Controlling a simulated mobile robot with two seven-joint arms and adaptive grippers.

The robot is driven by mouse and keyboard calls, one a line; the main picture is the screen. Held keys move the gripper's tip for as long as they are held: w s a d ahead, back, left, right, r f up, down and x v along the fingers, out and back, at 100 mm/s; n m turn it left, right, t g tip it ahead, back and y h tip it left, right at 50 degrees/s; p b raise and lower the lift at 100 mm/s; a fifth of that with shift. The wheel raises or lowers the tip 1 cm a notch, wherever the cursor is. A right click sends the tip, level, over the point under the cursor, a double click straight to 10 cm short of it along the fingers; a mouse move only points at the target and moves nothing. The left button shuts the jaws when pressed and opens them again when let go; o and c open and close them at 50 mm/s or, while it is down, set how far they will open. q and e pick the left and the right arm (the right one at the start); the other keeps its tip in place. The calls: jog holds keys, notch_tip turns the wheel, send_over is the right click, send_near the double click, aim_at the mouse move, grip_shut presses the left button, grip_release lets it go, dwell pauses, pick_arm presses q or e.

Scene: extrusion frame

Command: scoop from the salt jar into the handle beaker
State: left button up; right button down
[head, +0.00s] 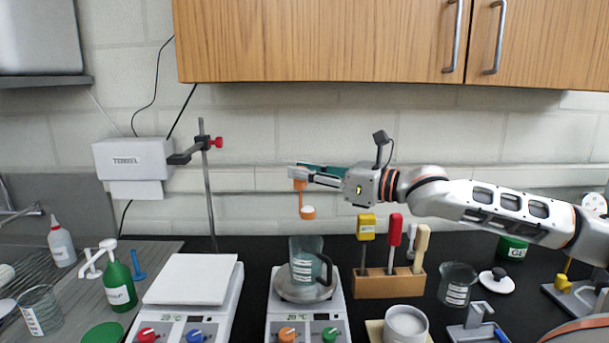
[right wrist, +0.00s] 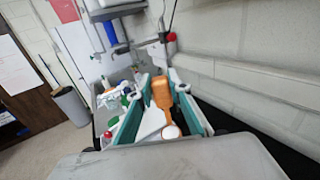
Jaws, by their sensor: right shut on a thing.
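My right gripper (head: 303,178) reaches in from the right and is shut on the handle of an orange scoop (head: 308,212). The scoop hangs down, its bowl above the handle beaker (head: 303,262) and apart from it. In the right wrist view the scoop (right wrist: 161,92) is between my fingers (right wrist: 160,75), and its bowl shows white at the lower end. The handle beaker is clear with a dark handle and a white label, and stands on the middle hot plate. An open jar with white contents (head: 406,326), which looks like the salt jar, stands at the front, right of the hot plate. My left gripper is not in view.
A second hot plate (head: 193,278) with a white square top stands to the left, beside a stand with a clamp (head: 205,150). A wooden tool block (head: 388,284), a glass beaker (head: 457,286) and a lid (head: 497,281) are to the right. Wooden cabinets (head: 330,40) hang above.

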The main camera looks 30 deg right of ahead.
aim_at(300, 191)
jog(key=shift+w+a, duration=0.1)
jog(key=shift+a, duration=0.05)
jog(key=shift+f, duration=1.95)
jog(key=shift+s+a+f+n+b, duration=0.15)
jog(key=shift+s+a+n+b, duration=0.15)
jog(key=shift+a+n, duration=0.4)
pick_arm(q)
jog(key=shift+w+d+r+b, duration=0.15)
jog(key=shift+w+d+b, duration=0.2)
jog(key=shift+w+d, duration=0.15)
pick_arm(e)
jog(key=s+a+f+n, duration=0.4)
jog(key=a+f+n, duration=0.2)
jog(key=n, duration=0.8)
jog(key=shift+a+f+n, duration=0.25)
jog(key=shift+a+n, duration=0.05)
jog(key=shift+a, duration=0.25)
